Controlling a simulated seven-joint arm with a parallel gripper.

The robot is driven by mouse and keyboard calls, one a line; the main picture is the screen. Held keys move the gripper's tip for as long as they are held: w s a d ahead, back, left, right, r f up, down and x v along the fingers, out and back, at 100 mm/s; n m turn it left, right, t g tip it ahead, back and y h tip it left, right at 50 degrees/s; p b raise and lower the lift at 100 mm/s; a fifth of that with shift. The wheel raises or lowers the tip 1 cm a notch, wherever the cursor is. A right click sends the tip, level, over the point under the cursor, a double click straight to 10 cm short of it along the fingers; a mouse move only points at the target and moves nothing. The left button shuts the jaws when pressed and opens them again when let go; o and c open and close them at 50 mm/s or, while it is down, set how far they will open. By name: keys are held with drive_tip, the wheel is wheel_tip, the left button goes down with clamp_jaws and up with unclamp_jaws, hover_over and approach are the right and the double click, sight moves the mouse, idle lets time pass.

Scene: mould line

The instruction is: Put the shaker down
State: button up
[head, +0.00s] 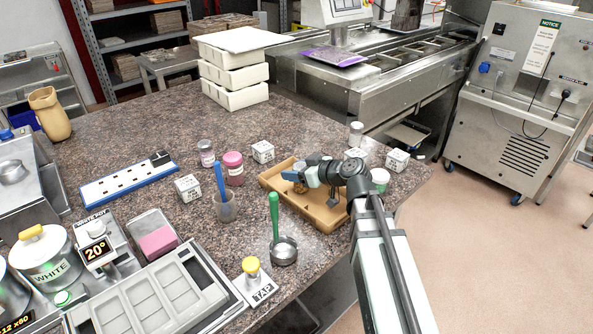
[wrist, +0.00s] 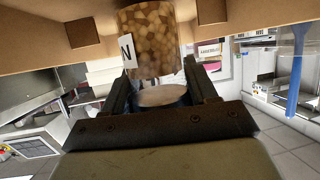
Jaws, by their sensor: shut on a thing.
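The shaker (head: 299,174) is a small clear jar with brown chunks inside. In the wrist view the shaker (wrist: 152,42) carries a white label with the letter N. My gripper (head: 307,176) is shut on it, with one finger on each side of the jar in the wrist view (wrist: 160,85). The jar is at the wooden rack (head: 328,216), near its back edge. The rack's underside or face with square openings (wrist: 45,42) fills the top of the wrist view. I cannot tell whether the shaker touches the rack.
A white-lidded jar (head: 380,180) stands to the right. Bare counter (head: 300,125) lies behind.

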drive_tip(key=shift+f, duration=0.1)
drive_tip(key=o, duration=1.1)
drive_tip(key=v, duration=0.3)
drive_tip(key=shift+s+d+r, duration=0.15)
drive_tip(key=shift+r, duration=0.05)
wheel_tip(320, 180, up, 4)
drive_tip(key=shift+r, duration=1.35)
